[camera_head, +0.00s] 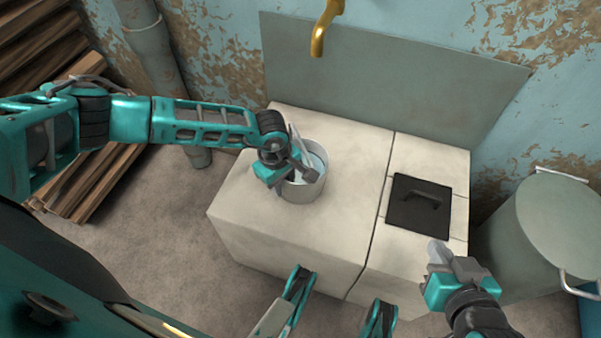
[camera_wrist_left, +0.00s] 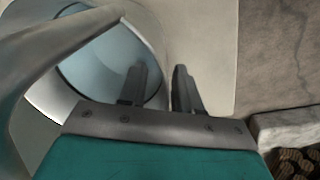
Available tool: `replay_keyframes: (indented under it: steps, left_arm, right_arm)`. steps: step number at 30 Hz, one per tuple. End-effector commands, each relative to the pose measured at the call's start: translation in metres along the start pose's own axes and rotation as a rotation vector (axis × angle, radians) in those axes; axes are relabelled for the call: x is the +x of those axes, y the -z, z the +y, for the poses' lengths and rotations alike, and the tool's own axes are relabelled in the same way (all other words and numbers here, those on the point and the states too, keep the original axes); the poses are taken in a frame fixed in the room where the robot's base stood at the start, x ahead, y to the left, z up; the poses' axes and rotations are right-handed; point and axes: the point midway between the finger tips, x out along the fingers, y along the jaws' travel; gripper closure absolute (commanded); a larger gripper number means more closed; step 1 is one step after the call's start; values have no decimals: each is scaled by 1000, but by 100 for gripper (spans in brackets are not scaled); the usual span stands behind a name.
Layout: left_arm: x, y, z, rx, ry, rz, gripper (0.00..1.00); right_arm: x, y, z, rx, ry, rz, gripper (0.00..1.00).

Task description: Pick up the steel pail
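The steel pail (camera_head: 308,190) stands upright on the pale block stove, toward its left part, with bluish liquid inside. Its handle (camera_head: 297,145) sticks up above the rim. My left gripper (camera_head: 290,172) is at the pail's near left side and hides part of it. In the left wrist view, the left gripper (camera_wrist_left: 158,88) has its two fingers apart, one over the inside of the pail (camera_wrist_left: 154,55) and one outside, with the rim between them. My right gripper (camera_head: 438,252) is empty near the stove's right front; its finger gap is unclear.
The stove top (camera_head: 345,160) is clear around the pail. A black hatch with a handle (camera_head: 420,205) lies at its right. A brass tap (camera_head: 324,30) hangs above the back. A large lidded metal container (camera_head: 540,235) stands right; wood planks (camera_head: 100,180) lie left.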

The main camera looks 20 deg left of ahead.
Motion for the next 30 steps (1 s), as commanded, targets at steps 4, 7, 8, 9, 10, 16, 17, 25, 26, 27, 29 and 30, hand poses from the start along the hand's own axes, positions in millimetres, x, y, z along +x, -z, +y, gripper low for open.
replay_keyframes:
  steps: [4,7,8,9,10,16,17,25,26,27,29,30]
  left_arm:
    - [0,0,0,0,0,0,78]
    - [0,0,0,-1,0,0,87]
    - [0,0,0,-1,0,0,90]
    - [0,0,0,-1,0,0,94]
    - [0,0,0,-1,0,0,97]
    - [0,0,0,-1,0,0,100]
    - [0,0,0,-1,0,0,100]
    - [-3,0,3,-1,-7,-1,100]
    - [-3,0,3,-1,-7,-1,100]
    - [-3,0,3,-1,-7,0,100]
    - [-3,0,3,-1,-6,0,100]
    - [-3,0,3,-1,-6,0,100]
  right_arm:
    - [0,0,0,0,-1,1,100]
    - [0,0,0,0,-1,2,100]
    - [0,0,0,0,-1,2,100]
    - [0,0,1,0,-2,1,100]
    - [0,0,1,0,-2,1,100]
    - [-1,-3,1,1,-3,-5,100]
    - [-1,-4,1,1,-3,-6,100]
    - [-2,-5,1,2,-4,-10,100]
    - [-2,-5,1,2,-4,-10,100]
    - [-2,-5,1,2,-4,-10,100]
    - [-2,-5,1,2,-4,-10,100]
    - [-2,-5,1,1,-4,-10,100]
